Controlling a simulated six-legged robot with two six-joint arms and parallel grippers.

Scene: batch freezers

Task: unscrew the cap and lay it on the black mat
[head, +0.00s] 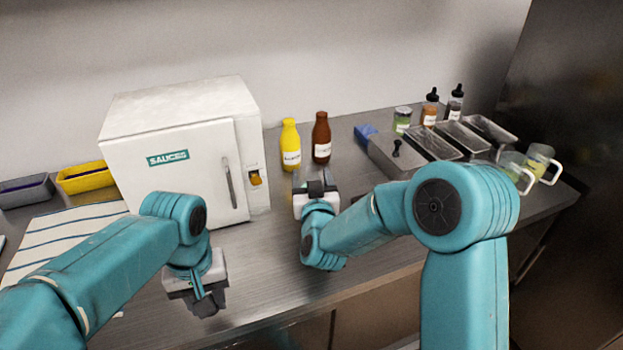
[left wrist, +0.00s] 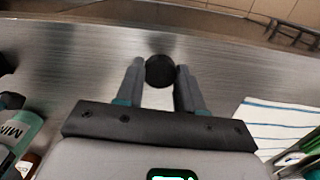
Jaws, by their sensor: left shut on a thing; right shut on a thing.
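My left gripper (head: 205,302) points down over the front of the steel counter. In the left wrist view, its two fingers (left wrist: 160,78) are shut on the round black cap (left wrist: 160,70). My right gripper (head: 316,184) is further back, in front of the brown bottle, and shut. Its fingertips and what they grip are mostly hidden in the head view. A green bottle (left wrist: 20,132) with a label reading "MIN" shows at the left edge of the left wrist view, beside dark parts; it seems to be what the right gripper holds. I cannot make out the black mat.
A white freezer (head: 180,150) stands behind my left arm. A yellow bottle (head: 290,146) and a brown bottle (head: 321,138) stand by the wall. A striped towel (head: 65,235) lies at left. Metal pans (head: 430,142) and jugs (head: 540,160) fill the right. The front middle counter is clear.

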